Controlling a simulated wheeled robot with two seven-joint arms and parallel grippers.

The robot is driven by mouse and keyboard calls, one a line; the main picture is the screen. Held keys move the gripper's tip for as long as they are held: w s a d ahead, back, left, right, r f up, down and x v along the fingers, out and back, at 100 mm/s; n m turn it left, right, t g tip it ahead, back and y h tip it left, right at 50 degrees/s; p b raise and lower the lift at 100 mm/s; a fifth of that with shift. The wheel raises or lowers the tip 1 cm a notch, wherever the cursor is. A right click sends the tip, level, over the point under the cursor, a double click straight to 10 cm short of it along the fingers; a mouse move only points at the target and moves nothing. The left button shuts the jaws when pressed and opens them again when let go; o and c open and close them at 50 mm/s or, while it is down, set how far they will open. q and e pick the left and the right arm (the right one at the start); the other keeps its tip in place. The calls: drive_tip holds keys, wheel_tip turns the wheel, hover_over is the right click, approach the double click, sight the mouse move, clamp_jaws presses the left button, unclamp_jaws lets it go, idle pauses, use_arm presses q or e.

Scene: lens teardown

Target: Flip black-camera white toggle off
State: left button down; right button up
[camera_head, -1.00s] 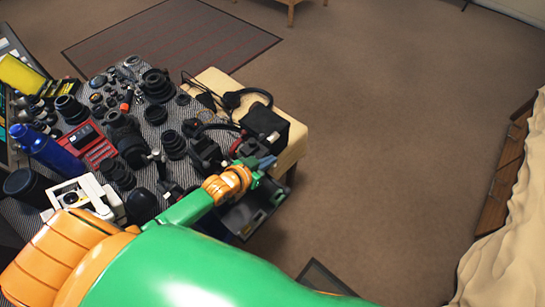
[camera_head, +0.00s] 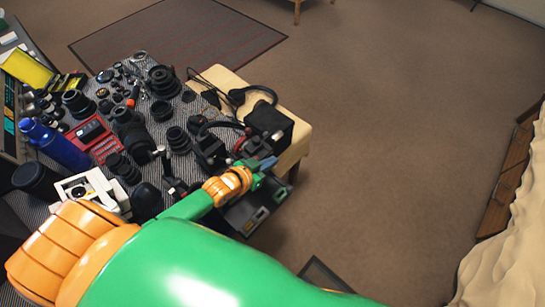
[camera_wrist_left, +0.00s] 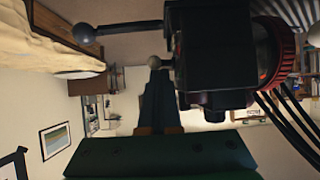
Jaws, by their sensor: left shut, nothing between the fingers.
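In the left wrist view a black camera (camera_wrist_left: 215,50) with a red-ringed round part fills the upper right. A small pale toggle knob (camera_wrist_left: 155,62) sticks out from its left side. A longer black lever with a dark ball end (camera_wrist_left: 85,33) stands above it. My left gripper (camera_wrist_left: 158,78) is shut and empty, its tips just below the pale knob in the picture; I cannot tell whether they touch it. In the head view the left gripper (camera_head: 266,162) is at the table's right side, by dark equipment. Which dark item there is the camera is unclear. My right gripper is not in view.
The table is crowded with lenses, a blue bottle (camera_head: 55,145), a red device (camera_head: 93,140) and a white device (camera_head: 92,190). A black box-shaped item (camera_head: 270,122) and headphones (camera_head: 250,98) lie on the cream surface (camera_head: 298,150).

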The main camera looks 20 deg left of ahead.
use_arm(q)
drive_tip(key=shift+s+f, duration=0.1)
drive_tip(key=shift+s, duration=0.1)
drive_tip(key=p+v, duration=0.1)
drive_tip(key=v, duration=0.6)
drive_tip(key=shift+w, duration=0.15)
